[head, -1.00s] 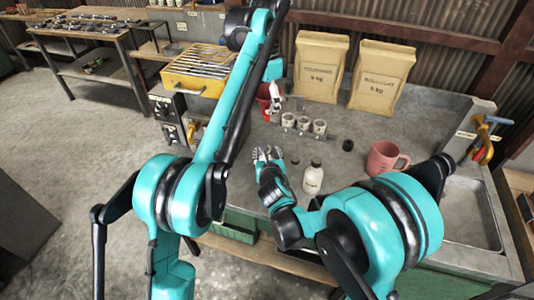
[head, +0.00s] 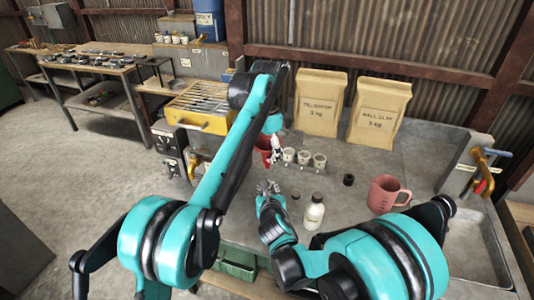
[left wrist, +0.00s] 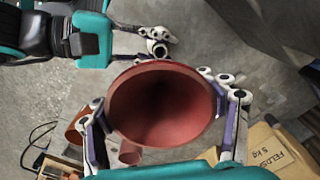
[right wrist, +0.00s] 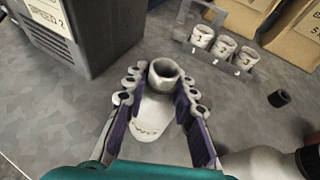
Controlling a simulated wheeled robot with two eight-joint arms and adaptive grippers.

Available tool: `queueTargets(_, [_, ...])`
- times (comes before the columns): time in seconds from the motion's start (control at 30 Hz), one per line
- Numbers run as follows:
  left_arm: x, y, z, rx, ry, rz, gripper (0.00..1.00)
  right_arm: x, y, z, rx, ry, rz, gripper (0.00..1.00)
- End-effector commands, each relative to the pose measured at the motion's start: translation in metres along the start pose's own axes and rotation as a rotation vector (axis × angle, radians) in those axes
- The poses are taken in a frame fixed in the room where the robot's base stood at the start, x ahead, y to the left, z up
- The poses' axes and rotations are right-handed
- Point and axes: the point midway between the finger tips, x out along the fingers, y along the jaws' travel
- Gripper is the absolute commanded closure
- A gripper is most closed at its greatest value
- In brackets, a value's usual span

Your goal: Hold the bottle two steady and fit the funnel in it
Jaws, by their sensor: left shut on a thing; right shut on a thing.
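A red funnel (left wrist: 165,105) fills the middle of the left wrist view, wide mouth toward the camera. My left gripper (head: 275,148) is shut on it; its fingers flank the funnel. In the head view the funnel (head: 263,146) shows above the bench, left of the numbered cups. Bottle two (right wrist: 152,125), white with "TWO" on it and an open mouth, is between the fingers of my right gripper (right wrist: 152,92), which is shut on it. In the left wrist view its open mouth (left wrist: 158,47) shows beyond the funnel rim, apart from it. The funnel's spout is hidden.
Another white bottle (head: 314,214) stands right of my right gripper. A rack of numbered cups (head: 304,160), a dark cap (head: 348,180) and a red mug (head: 387,194) are on the bench. Two paper bags (head: 319,103) stand behind. A grey "SPEED 2" box (right wrist: 85,35) is near bottle two.

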Motion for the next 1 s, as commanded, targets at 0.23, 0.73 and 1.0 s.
queueTargets(0.23, [0.019, 0.0, 0.0, -0.001, 0.0, 0.0, 0.59, 0.0, -0.001, -0.002, 0.002, 0.005, -0.002, 1.0])
queueTargets(0.73, [0.055, 0.0, 0.0, 0.0, 0.0, 0.0, 0.59, 0.0, -0.001, -0.003, 0.002, 0.006, -0.003, 1.0])
queueTargets(1.0, [0.057, 0.0, 0.0, 0.0, 0.0, 0.0, 0.59, 0.0, -0.001, -0.003, 0.002, 0.006, -0.003, 1.0])
